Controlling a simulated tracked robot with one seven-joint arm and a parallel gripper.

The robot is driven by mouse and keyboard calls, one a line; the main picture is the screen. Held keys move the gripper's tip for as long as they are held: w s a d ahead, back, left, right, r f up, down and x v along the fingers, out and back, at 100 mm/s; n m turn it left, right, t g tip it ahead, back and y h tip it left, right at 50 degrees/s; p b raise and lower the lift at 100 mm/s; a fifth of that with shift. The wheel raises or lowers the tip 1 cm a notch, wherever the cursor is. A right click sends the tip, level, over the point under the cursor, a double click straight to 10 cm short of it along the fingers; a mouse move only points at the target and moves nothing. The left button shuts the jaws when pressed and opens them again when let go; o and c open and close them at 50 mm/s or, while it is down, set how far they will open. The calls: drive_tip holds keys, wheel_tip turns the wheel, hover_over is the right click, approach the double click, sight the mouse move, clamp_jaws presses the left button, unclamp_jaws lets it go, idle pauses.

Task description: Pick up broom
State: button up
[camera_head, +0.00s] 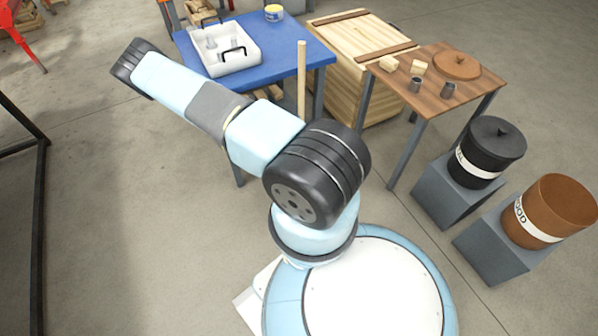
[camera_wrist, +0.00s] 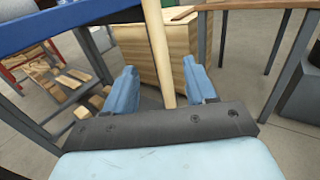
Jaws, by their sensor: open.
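The broom shows as a pale wooden handle (camera_head: 301,80) standing nearly upright in front of the blue table; its lower end is hidden behind my arm in the head view. In the wrist view the handle (camera_wrist: 158,45) rises between the two blue fingers of my gripper (camera_wrist: 160,68), looking closer to the right finger. The gripper is open, with gaps showing on both sides of the handle. I cannot tell how deep the handle is between the fingers. The gripper cannot be made out in the head view, and the broom's head is not visible.
The blue table (camera_head: 292,50) bears a white tray (camera_head: 246,60). A wooden crate (camera_head: 340,65) stands behind the handle. A brown table (camera_head: 432,92), a black bin (camera_head: 487,150) and a brown bin (camera_head: 550,212) are at the right.

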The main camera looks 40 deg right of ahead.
sight(301, 99)
drive_tip(key=x, duration=0.6)
drive_tip(key=shift+d, duration=0.15)
drive_tip(key=shift+w+r+x, duration=0.15)
drive_tip(key=shift+x, duration=1.25)
drive_tip(key=shift+w+r+x, duration=0.15)
drive_tip(key=shift+x, duration=1.25)
drive_tip(key=c, duration=1)
